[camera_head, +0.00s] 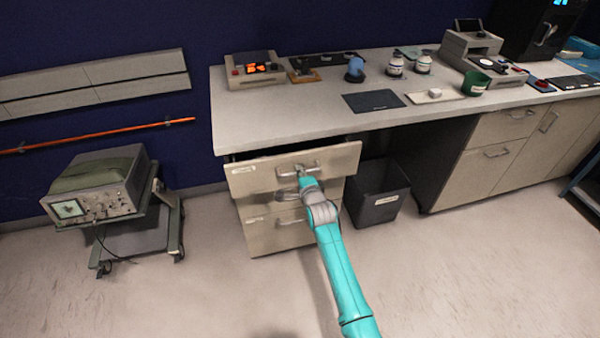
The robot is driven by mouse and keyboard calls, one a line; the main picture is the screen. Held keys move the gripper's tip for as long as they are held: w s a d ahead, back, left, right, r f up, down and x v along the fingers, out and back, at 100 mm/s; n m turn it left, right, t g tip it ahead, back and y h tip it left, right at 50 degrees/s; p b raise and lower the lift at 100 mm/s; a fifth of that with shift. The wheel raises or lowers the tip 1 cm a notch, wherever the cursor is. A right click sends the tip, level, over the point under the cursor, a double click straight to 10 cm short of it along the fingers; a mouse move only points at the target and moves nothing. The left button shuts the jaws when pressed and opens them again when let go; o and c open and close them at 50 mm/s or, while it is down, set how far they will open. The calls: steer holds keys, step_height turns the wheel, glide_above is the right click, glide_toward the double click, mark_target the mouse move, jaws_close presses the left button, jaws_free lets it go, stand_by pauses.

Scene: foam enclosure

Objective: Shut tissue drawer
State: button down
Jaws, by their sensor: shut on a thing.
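The drawer unit under the left end of the counter has a top drawer (250,176) that stands out from the cabinet, with a dark gap above its front. A small white label sits at the left of this front; I cannot read it. My gripper (303,174) is at the top drawer's bar handle (312,167) and is shut on it. The fingertips are small and partly hidden by the wrist. A lower drawer (270,230) looks flush with the cabinet. The inside of the top drawer is hidden.
A dark bin (378,195) stands right of the drawers. A wheeled cart with an oscilloscope (100,190) stands to the left. The counter (300,115) holds instruments, jars and a black mat. The floor in front is clear.

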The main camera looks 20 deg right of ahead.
steer(key=c, duration=1.2)
jaws_free()
steer(key=v, duration=1.2)
